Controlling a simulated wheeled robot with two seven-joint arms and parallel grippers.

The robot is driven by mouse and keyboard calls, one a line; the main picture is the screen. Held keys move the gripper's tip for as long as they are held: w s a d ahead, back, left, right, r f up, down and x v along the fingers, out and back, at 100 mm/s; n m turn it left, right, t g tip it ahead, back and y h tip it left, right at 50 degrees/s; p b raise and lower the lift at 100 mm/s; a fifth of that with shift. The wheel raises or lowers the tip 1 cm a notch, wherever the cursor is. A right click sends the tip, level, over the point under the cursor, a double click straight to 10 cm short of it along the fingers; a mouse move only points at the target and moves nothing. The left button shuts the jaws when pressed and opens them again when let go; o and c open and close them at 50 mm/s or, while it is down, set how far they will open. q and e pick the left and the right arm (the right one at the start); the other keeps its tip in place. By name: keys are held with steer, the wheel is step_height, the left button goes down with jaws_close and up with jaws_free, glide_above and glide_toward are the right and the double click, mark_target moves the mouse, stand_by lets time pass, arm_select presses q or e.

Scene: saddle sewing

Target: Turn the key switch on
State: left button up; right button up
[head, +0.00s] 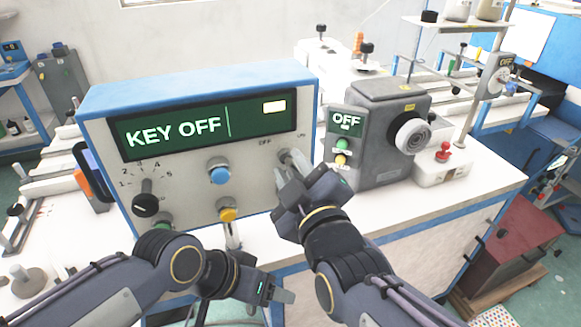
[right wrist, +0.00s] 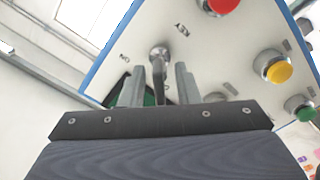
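The control box (head: 100,105) is blue and grey, and its green display (head: 190,125) reads "KEY OFF". The key switch (head: 285,155) is at the right of its front panel, between small OFF and ON labels, partly hidden by my right gripper (head: 287,172). In the right wrist view, the key switch (right wrist: 159,52) has a thin metal stem reaching down between the two fingers of my right gripper (right wrist: 160,85). The fingers are apart, with a gap visible on each side of the stem. My left gripper (head: 279,292) is low in front of the bench, away from the switch; its opening is unclear.
The box also carries a black selector knob (head: 146,204), a blue button (head: 218,171) and a yellow button (head: 228,213). A grey unit (head: 375,135) with an "OFF" display stands close to the right of my right gripper. Clear white bench top (head: 480,180) lies further right.

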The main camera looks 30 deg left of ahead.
steer(key=shift+w+a, duration=0.25)
steer(key=shift+a, duration=0.05)
jaws_close()
